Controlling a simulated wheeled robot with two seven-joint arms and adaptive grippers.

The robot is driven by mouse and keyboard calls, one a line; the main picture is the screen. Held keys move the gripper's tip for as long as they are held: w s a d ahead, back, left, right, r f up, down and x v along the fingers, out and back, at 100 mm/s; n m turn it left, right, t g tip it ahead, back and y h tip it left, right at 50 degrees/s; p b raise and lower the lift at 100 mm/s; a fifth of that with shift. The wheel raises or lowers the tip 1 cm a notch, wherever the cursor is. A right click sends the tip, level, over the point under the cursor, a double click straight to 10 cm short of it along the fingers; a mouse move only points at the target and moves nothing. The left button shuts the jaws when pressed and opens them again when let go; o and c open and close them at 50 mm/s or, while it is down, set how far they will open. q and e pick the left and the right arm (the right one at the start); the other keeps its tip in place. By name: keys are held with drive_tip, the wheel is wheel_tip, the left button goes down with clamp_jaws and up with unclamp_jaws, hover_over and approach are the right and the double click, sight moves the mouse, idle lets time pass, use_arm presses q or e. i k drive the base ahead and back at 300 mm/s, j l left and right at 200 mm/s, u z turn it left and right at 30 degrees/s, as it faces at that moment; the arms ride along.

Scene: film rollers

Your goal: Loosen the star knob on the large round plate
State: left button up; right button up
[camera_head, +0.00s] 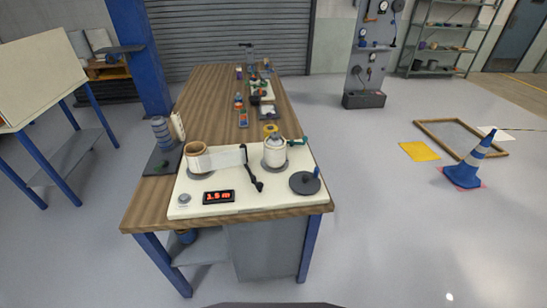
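A cream panel (240,203) lies on the near end of a long wooden workbench (187,109). At its right front is a dark round plate (303,185) with a small blue upright piece (316,172) near its edge. A brown-cored film roll (197,158) and a white roll (275,152) stand behind, each on a grey round base, with a pale strip (228,156) running right from the brown roll. A green piece (298,141) sticks out beside the white roll. I cannot make out a star shape on any knob. Neither gripper is in view.
The panel also bears a black lever (254,181), a silver knob (184,199) and a red-lit display (218,197). A dark stand with a grey stacked cylinder (160,131) is at left. Several small parts line the bench behind.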

sight(275, 136)
drive_tip(key=i+l, duration=0.1)
drive_tip(key=l, duration=0.35)
drive_tip(key=i+l+z, duration=0.15)
drive_tip(key=l, duration=0.3)
drive_tip(key=i+l, duration=0.1)
drive_tip(key=l, duration=0.35)
